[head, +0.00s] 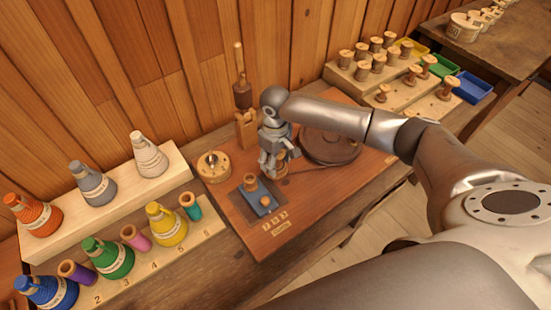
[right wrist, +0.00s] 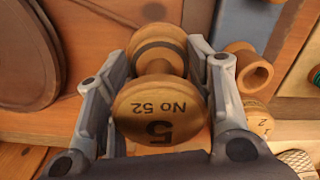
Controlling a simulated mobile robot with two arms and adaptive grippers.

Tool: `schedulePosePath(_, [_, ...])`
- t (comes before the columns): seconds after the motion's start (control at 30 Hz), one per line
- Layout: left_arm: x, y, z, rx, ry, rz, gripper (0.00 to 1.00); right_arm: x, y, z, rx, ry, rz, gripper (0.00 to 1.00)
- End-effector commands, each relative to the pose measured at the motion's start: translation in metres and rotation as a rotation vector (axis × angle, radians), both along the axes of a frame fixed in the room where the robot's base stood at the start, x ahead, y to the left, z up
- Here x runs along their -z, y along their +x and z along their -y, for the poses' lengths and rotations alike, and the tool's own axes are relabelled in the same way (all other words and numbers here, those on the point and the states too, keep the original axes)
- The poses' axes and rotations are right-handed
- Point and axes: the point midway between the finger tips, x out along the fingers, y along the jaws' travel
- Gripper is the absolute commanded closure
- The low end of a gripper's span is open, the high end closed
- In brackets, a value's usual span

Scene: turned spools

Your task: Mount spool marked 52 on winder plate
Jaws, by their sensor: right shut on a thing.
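The wooden spool (right wrist: 157,105) marked "No 52" is between the fingers of my right gripper (right wrist: 157,90) in the right wrist view. Its marked end faces the camera, with the writing upside down and a large 5 below it. In the head view my right gripper (head: 277,168) points down over the wooden winder board (head: 300,215), shut on the spool, which is mostly hidden by the fingers. The blue plate (head: 262,197) lies just left and in front of the gripper, bearing a wooden cup-like piece and a round knob. My left gripper is not in view.
A dark wheel (head: 330,146) sits right of the gripper. A round wooden piece (head: 213,166) is at the left of the board. Coloured thread cones (head: 112,258) stand on racks at left. Racks of wooden spools (head: 380,70) and coloured bins (head: 470,88) are at back right.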

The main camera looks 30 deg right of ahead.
Motion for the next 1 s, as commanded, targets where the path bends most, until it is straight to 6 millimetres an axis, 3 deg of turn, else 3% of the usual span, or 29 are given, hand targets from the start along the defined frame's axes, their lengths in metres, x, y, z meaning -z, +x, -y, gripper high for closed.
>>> schedulePosePath(0.43, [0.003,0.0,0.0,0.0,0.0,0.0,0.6,0.009,0.0,0.0,0.0,0.0,0.0,0.75])
schedulePosePath(0.47, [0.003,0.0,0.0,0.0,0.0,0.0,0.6,0.009,0.0,0.0,0.0,0.0,0.0,0.48])
schedulePosePath(0.5, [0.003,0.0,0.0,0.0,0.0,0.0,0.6,0.009,0.0,0.0,0.0,0.0,0.0,0.43])
schedulePosePath(0.83, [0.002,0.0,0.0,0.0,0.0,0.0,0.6,0.008,0.0,0.0,0.0,0.0,0.0,0.42])
schedulePosePath(1.0, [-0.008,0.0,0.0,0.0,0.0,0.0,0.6,-0.001,0.0,0.0,0.0,0.001,0.0,0.42])
